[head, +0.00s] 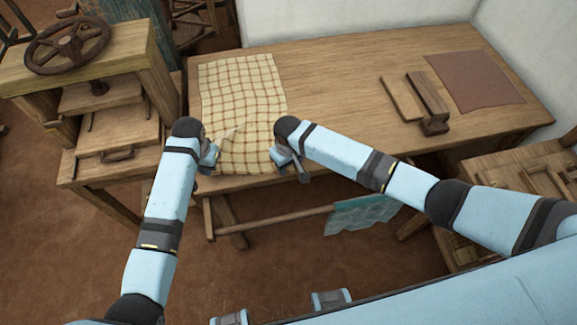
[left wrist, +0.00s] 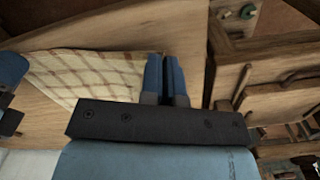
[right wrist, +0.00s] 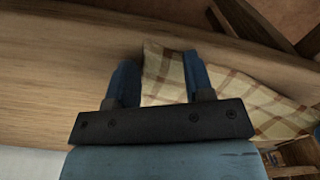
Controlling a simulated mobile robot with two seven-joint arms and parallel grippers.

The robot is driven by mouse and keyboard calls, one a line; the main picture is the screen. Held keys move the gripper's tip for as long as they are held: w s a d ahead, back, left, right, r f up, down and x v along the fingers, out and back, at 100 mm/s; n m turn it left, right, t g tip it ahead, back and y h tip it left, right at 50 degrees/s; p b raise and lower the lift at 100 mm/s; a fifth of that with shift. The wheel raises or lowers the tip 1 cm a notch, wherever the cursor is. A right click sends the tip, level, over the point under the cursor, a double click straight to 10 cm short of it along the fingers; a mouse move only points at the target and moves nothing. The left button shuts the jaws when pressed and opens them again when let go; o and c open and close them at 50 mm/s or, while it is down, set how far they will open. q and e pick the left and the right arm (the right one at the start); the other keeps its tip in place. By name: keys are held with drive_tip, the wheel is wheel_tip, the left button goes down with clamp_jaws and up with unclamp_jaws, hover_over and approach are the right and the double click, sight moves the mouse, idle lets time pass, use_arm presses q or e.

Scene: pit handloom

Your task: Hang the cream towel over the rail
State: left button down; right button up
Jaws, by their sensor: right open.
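The cream towel (head: 243,90), checked with brown lines, lies on the wooden table with its near end at the front edge. A raised fold runs toward my left gripper (head: 211,156), which is at the towel's near left corner. In the left wrist view its fingers (left wrist: 167,80) are close together, with the towel (left wrist: 90,75) beside them; the pinched part is hidden. My right gripper (head: 300,168) is at the near right corner. In the right wrist view its fingers (right wrist: 160,82) are apart, with the towel (right wrist: 163,70) partly between them. The rail (head: 285,221) is low in front of the table.
A teal cloth (head: 362,214) hangs over the rail's right part. On the table (head: 340,90) are wooden blocks (head: 428,97) and a brown mat (head: 474,80). A wooden stand with a handwheel (head: 67,43) is at the left. The rail's left and middle parts are bare.

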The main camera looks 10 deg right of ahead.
drive_tip(key=shift+f, duration=0.1)
drive_tip(key=shift+d, duration=0.1)
clamp_jaws()
drive_tip(key=shift+r, duration=2.5)
